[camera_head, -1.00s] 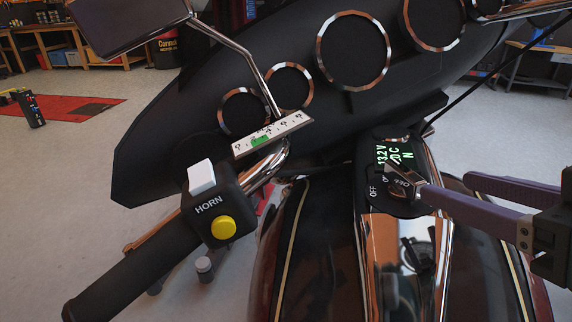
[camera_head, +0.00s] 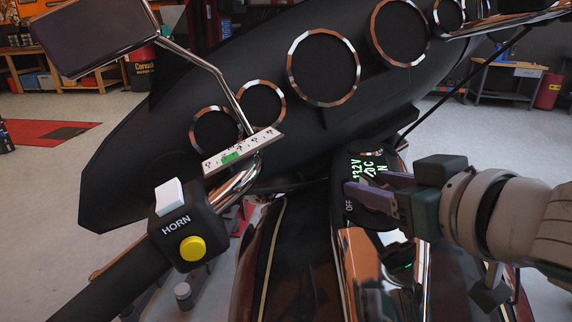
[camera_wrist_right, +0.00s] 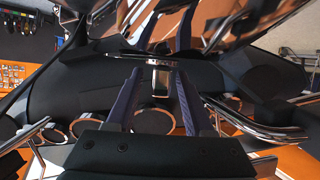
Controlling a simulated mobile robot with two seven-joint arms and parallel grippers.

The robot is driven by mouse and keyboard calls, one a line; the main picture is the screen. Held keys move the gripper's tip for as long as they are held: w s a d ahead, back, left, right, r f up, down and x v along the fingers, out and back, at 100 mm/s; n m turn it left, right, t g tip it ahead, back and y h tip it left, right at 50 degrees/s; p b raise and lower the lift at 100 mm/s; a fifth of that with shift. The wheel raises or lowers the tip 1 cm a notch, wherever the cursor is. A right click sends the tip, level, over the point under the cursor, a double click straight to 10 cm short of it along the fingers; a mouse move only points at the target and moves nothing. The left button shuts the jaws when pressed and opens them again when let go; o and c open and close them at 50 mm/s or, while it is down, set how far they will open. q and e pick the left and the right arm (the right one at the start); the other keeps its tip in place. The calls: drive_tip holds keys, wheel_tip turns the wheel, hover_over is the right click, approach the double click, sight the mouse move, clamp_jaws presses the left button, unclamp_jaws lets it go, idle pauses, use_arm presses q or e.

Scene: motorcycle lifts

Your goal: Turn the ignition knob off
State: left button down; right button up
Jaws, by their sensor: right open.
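The ignition panel (camera_head: 349,212) sits on top of the motorcycle's tank. Its OFF label shows at the panel's lower left, and the ignition knob itself is hidden behind my right gripper. My left gripper is not in view.
The left handlebar carries a HORN switch box with a yellow button (camera_head: 192,248). A mirror (camera_head: 95,36) on a chrome stalk stands at the upper left. The dark fairing (camera_head: 330,125) with chrome rings lies beyond the panel.

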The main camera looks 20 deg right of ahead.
clamp_jaws()
idle(0.3)
idle(0.3)
